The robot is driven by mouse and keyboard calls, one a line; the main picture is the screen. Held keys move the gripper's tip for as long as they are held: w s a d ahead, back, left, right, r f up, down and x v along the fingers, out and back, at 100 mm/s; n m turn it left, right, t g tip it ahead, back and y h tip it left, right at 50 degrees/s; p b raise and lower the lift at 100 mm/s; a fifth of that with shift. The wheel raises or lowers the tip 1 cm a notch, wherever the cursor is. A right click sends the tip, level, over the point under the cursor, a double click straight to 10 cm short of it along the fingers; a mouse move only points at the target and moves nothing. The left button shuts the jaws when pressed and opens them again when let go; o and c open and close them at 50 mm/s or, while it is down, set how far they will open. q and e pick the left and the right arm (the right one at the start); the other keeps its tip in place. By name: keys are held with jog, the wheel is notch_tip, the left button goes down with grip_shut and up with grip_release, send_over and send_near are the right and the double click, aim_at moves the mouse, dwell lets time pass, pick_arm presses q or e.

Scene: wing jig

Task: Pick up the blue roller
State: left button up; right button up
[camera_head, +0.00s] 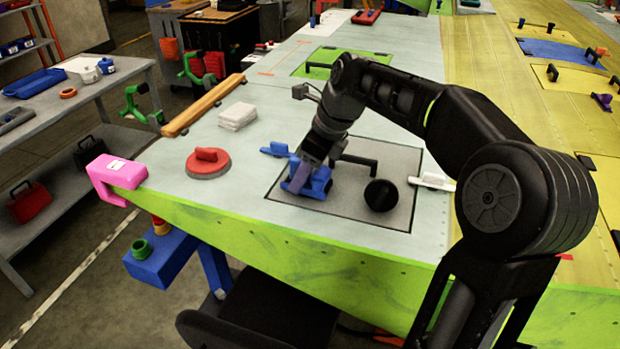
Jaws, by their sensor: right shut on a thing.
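The blue roller (319,183) lies on the grey square panel (395,215) set into the wing's pale top, near its front edge. My right gripper (304,178) points down onto the roller and is shut on it. The fingers and wrist hide part of the roller, and it seems to be at or just above the panel; I cannot tell which. My left gripper is not in view.
A black ball-shaped thing (381,195) and a black handle (358,161) are close on the right. A small blue tool (275,149) lies just behind. A red disc with a handle (207,162), white cloths (238,116) and a pink clamp (118,174) are further left.

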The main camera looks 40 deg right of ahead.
grip_shut()
jog(key=shift+r, duration=0.15)
notch_tip(320, 180, up, 10)
jog(key=shift+f+p, duration=0.1)
jog(key=shift+p, duration=0.3)
dwell(0.3)
